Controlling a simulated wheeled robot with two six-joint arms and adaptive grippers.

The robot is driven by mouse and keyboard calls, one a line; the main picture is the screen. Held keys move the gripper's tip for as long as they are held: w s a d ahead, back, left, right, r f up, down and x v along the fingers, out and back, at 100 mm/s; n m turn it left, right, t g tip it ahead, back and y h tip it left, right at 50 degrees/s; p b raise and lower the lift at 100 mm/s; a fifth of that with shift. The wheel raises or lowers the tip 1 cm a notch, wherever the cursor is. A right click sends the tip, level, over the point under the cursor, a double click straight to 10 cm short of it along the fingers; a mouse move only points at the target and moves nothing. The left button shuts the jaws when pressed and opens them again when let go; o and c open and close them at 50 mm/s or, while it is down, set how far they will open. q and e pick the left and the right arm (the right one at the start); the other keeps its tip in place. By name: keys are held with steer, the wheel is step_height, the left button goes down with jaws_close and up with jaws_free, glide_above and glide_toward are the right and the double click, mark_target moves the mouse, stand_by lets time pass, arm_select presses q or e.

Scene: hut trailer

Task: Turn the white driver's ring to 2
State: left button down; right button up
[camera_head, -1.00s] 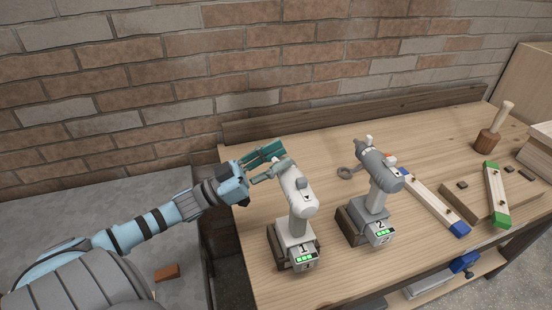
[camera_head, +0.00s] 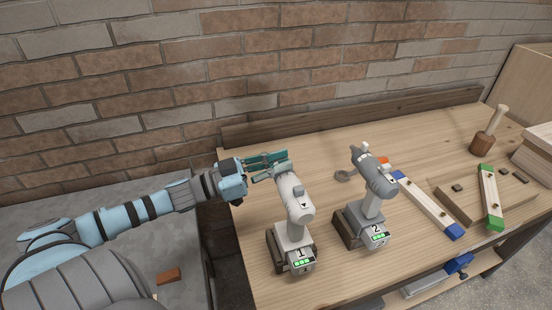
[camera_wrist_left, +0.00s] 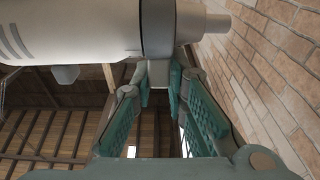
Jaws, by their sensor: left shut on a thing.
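The white driver (camera_head: 294,198) stands upright on the left part of the bench, with a "1" label and green bars on its base. Its nose points back toward the wall. My left gripper (camera_head: 275,167) reaches in from the left at the nose. In the left wrist view the teal fingers (camera_wrist_left: 160,72) are shut on the driver's grey ring (camera_wrist_left: 157,28), between the white body (camera_wrist_left: 75,30) and the lighter tip. The ring's number marks cannot be read. My right gripper is not in view.
A grey driver (camera_head: 372,190) labelled "2" stands close to the right. Beyond it lie a blue-ended bar (camera_head: 428,204), a green-ended bar (camera_head: 490,195) and a mallet (camera_head: 488,138). The brick wall rises behind the bench (camera_head: 340,272).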

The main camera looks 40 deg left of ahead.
arm_select(q)
steer(key=shift+w+d+g+y, duration=0.25)
steer(key=shift+g+y, duration=0.15)
steer(key=shift+g, duration=0.2)
steer(key=g+y+b, duration=0.1)
steer(key=w+g+b, duration=0.1)
steer(key=shift+d+f+g+y+b, duration=0.1)
steer(key=shift+d+g+y+b, duration=0.2)
steer(key=shift+d+y+b, duration=0.1)
steer(key=shift+w+r, duration=0.1)
steer(key=shift+r, duration=0.1)
steer(key=c, duration=1.6)
jaws_free()
